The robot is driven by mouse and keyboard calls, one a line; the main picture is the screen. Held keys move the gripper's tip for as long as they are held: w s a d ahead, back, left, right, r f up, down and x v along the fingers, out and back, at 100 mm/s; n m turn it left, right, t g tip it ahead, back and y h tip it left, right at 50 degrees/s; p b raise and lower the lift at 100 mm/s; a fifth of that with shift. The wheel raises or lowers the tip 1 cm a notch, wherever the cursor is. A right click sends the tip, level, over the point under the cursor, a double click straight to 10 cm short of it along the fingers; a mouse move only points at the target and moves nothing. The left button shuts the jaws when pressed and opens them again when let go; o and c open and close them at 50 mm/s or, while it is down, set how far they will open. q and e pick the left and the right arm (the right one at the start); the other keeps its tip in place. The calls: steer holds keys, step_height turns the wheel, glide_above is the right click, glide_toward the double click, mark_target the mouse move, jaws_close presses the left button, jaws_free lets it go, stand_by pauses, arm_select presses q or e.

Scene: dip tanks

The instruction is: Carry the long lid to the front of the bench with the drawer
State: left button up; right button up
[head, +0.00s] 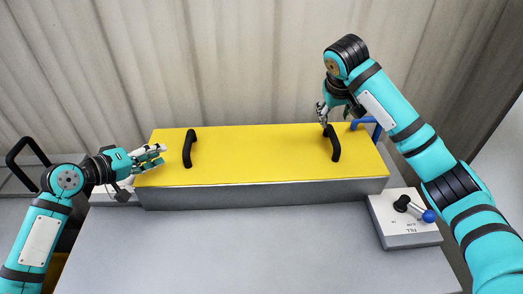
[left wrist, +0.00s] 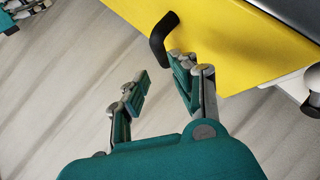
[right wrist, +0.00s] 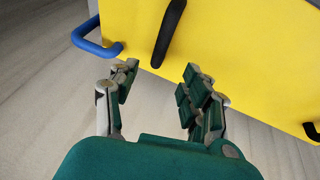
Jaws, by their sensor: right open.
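The long yellow lid (head: 262,155) lies flat on a grey tank (head: 265,194) at the back of the grey bench. It has a black left handle (head: 188,148) and a black right handle (head: 334,143). My left gripper (head: 152,158) is open at the lid's left end, left of the left handle. In the left wrist view the handle (left wrist: 160,38) stands just beyond the open fingers (left wrist: 158,75). My right gripper (head: 323,112) is open near the right handle's far end. In the right wrist view the handle (right wrist: 168,33) is beyond the fingers (right wrist: 160,75). No drawer is identifiable.
A blue handle (head: 367,124) stands by the tank's right end, close to my right gripper. A grey control box (head: 404,232) with a blue-knobbed lever sits at the front right. The bench top (head: 240,250) in front of the tank is clear. A pleated curtain hangs behind.

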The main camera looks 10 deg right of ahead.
mark_target(187, 142)
arm_select(q)
steer(key=x, duration=1.1)
steer(key=shift+w, duration=0.2)
arm_select(e)
steer(key=x, duration=1.1)
steer(key=shift+f, duration=0.1)
arm_select(q)
jaws_close()
arm_select(e)
steer(key=c, duration=0.6)
jaws_close()
arm_select(q)
steer(key=shift+r, duration=0.1)
